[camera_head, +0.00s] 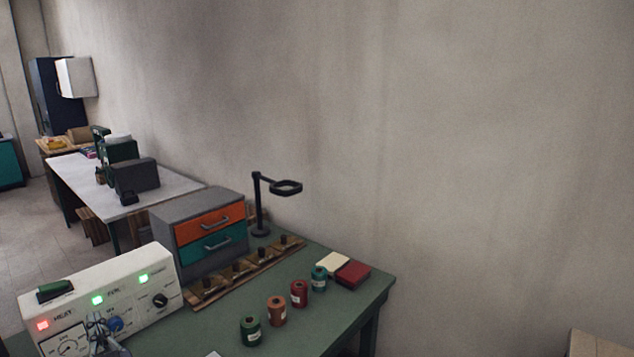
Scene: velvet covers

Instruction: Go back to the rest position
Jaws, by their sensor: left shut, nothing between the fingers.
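My left gripper (100,327) shows at the bottom left, in front of the white control box (150,275). The rest of my left arm is mostly cut off by the bottom edge. My right gripper is not in view.
The green table (340,270) holds a drawer cabinet (190,205), a wooden peg rack (245,271), several thread spools (277,311), two small fabric blocks (352,274) and a black stand (258,205). A white table (180,187) stands behind. The wall closes the right side.

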